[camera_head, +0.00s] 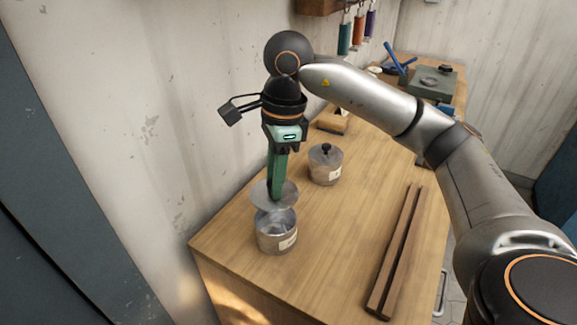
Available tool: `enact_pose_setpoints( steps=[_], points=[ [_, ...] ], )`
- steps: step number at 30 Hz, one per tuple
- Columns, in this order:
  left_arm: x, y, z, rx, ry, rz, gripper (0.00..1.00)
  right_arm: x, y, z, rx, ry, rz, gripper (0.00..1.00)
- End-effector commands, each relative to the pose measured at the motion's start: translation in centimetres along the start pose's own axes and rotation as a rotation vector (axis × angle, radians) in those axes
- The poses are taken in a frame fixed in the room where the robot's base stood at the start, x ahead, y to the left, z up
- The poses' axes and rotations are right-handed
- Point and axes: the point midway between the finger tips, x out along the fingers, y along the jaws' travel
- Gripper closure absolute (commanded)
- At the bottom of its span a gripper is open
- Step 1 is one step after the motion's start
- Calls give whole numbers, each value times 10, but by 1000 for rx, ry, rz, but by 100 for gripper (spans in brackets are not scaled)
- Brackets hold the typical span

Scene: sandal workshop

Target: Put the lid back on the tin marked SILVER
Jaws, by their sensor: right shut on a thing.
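An open metal tin (276,241) with a paper label stands near the left front of the wooden workbench; its label is too small to read. My right gripper (275,193) points down and is shut on a round grey lid (262,195), its fingers hiding the knob. The lid is just above and behind the open tin, apart from its rim as far as I can tell. A second tin (325,171) with a label stands behind to the right, with its black-knobbed lid on. My left gripper is not in view.
A long brown wooden piece with a groove (397,252) lies along the right of the bench (345,225). A small wooden block (333,122) sits behind the lidded tin. Tools lie at the far end. A wall runs close along the left.

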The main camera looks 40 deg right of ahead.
Motion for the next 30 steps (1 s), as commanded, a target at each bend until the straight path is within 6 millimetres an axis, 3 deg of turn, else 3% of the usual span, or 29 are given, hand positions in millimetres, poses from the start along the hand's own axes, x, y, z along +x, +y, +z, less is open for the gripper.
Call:
enact_pose_setpoints(
  steps=[17, 30],
  points=[
    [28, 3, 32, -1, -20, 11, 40, 52, 0, -7, 5, 0, -1, 100],
    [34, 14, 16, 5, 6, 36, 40, 61, 0, -8, 5, 0, -1, 100]
  ],
)
